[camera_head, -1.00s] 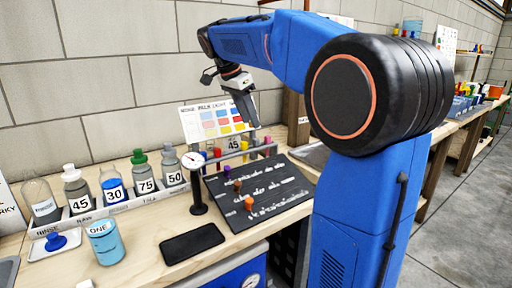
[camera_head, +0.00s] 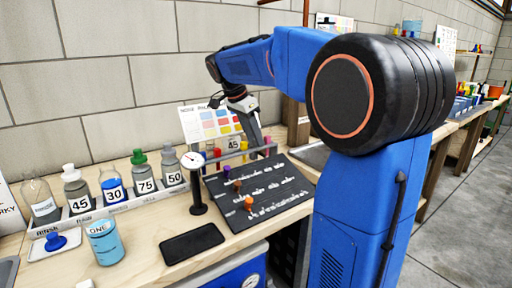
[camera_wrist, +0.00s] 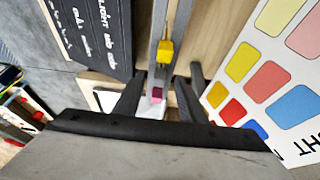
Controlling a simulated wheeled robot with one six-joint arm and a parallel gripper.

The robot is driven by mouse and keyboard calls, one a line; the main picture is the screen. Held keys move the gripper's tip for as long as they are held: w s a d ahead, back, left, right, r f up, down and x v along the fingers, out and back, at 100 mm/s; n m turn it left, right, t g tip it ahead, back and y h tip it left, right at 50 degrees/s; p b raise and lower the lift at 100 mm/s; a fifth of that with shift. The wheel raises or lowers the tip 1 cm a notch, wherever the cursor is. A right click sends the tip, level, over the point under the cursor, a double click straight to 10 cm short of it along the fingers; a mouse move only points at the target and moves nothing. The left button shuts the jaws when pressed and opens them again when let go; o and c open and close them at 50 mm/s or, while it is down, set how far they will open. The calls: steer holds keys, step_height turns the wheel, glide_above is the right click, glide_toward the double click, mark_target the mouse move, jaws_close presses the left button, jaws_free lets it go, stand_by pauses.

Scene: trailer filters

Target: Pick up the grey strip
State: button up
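A long grey bar (camera_head: 235,155) runs behind the black board, among small coloured caps. It looks like the grey strip, but I cannot tell for sure. In the wrist view the grey bar (camera_wrist: 155,35) runs away from between my fingers, with a yellow cap (camera_wrist: 165,51) beside it and a magenta cap (camera_wrist: 157,94) between the fingertips. My gripper (camera_wrist: 160,92) is open, its two dark fingers apart on either side of the bar's near end. In the head view my gripper (camera_head: 257,146) is low at the bar's right end; whether it touches is unclear.
The colour chart (camera_head: 205,123) stands close behind my gripper. The black lettered board (camera_head: 265,190) with small pegs lies in front. A gauge on a post (camera_head: 196,185), a black slab (camera_head: 191,243) and several labelled bottles (camera_head: 112,186) stand to the left.

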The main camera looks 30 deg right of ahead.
jaws_close()
steer(key=shift+r, duration=0.1)
